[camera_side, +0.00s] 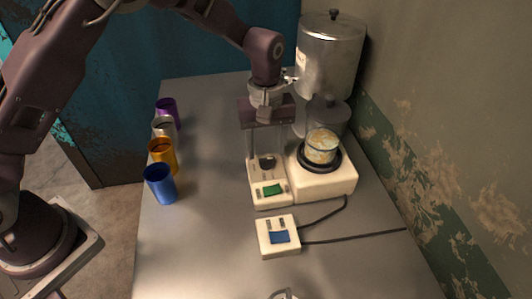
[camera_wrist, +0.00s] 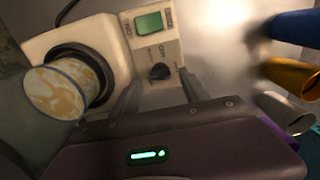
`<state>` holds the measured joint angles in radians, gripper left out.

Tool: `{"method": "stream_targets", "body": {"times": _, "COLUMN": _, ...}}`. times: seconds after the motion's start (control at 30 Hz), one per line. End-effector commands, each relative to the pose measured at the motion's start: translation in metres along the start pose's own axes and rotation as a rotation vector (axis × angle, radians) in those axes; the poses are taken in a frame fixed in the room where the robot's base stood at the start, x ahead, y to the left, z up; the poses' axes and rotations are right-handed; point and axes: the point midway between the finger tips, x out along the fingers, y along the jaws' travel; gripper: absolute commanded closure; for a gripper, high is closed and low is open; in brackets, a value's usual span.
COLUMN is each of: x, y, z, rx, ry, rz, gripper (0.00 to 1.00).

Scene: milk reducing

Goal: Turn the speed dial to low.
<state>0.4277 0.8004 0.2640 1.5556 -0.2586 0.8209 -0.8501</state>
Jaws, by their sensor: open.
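The speed dial is a small dark round knob (camera_wrist: 159,72) on the cream control panel of a heating or stirring unit (camera_side: 325,182). My gripper (camera_side: 267,155) points down above the panel, open, with one finger on each side of the knob. In the wrist view, the fingertips (camera_wrist: 158,80) flank the knob with a gap on both sides. I cannot tell their exact height over the panel.
A marbled cup (camera_side: 321,147) sits on the unit's black ring. A white box with a blue screen (camera_side: 278,237) and black cables lie in front. Blue (camera_side: 160,185), gold (camera_side: 163,157), silver and purple cups line the left. Metal tanks (camera_side: 329,60) stand behind.

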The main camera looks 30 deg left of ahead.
Motion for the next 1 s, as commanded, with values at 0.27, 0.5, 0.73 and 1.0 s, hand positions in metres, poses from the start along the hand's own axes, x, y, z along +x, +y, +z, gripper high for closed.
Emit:
{"method": "stream_targets", "body": {"times": 0.27, "x": 0.026, "y": 0.000, "z": 0.000, "rx": 0.001, "ry": 0.001, "rz": 0.001, "gripper": 0.47}}
{"method": "stream_targets", "body": {"times": 0.5, "x": 0.025, "y": 0.000, "z": 0.000, "rx": 0.002, "ry": 0.001, "rz": 0.001, "gripper": 0.61}}
{"method": "stream_targets", "body": {"times": 0.73, "x": 0.025, "y": 0.000, "z": 0.000, "rx": 0.002, "ry": 0.000, "rz": 0.001, "gripper": 1.00}}
{"method": "stream_targets", "body": {"times": 1.0, "x": 0.025, "y": 0.000, "z": 0.000, "rx": 0.030, "ry": 0.000, "rz": 0.001, "gripper": 1.00}}
